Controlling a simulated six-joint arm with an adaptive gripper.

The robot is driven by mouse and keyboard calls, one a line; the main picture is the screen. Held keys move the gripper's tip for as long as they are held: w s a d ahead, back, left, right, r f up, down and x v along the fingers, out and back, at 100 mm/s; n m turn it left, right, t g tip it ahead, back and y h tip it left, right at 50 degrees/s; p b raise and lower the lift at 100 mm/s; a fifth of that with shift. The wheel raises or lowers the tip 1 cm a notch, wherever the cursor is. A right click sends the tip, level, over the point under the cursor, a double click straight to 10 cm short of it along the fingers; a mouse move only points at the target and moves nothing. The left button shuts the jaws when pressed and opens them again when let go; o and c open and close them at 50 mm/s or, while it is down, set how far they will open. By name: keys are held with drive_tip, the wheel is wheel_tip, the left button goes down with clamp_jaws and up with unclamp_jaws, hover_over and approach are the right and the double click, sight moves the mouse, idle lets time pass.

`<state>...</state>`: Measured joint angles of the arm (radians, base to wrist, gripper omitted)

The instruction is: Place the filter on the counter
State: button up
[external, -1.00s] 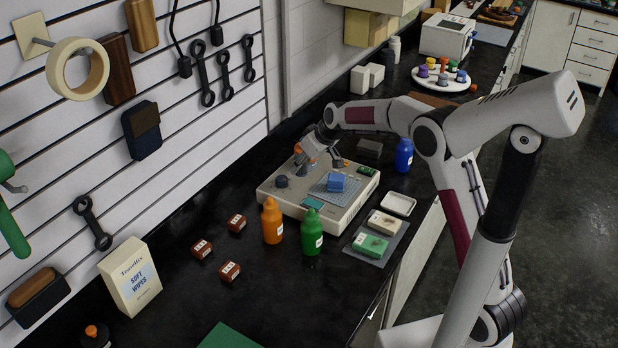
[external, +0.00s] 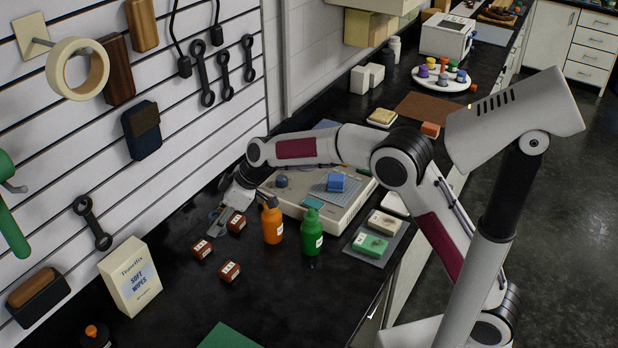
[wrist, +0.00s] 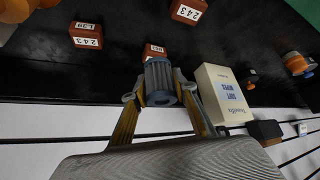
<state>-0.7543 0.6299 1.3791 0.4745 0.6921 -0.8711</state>
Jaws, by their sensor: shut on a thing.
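The filter (wrist: 159,78) looks like a ribbed blue-grey cylinder in the wrist view. My gripper (wrist: 160,93) is shut on it, with one finger on each side. In the external view my gripper (external: 222,219) points down at the black counter (external: 170,300), left of the white machine (external: 300,212) and close to the slatted wall. The filter is small and hard to make out there. I cannot tell whether it touches the counter.
Red labelled boxes (external: 229,271) stand just in front of my gripper; one (external: 236,222) is very close. An orange bottle (external: 272,224) and a green bottle (external: 311,238) stand to the right. A wipes box (external: 132,278) stands at left. Counter between it and the red boxes is clear.

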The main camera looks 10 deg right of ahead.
drive_tip(key=s+a+n+g, duration=0.1)
drive_tip(key=s+a+n, duration=0.1)
drive_tip(key=s+a, duration=0.3)
drive_tip(key=s+a+n+g, duration=0.1)
drive_tip(key=s+a+n, duration=0.2)
drive_tip(key=s+a, duration=0.3)
drive_tip(key=s, duration=0.5)
drive_tip(key=shift+s+a+g, duration=0.25)
drive_tip(key=shift+s+g, duration=0.1)
drive_tip(key=shift+g, duration=0.05)
drive_tip(key=shift+f, duration=0.1)
drive_tip(key=shift+f, duration=2.45)
drive_tip(key=shift+f, duration=2.5)
drive_tip(key=shift+f, duration=0.1)
drive_tip(key=o, duration=1.1)
drive_tip(key=shift+c, duration=0.2)
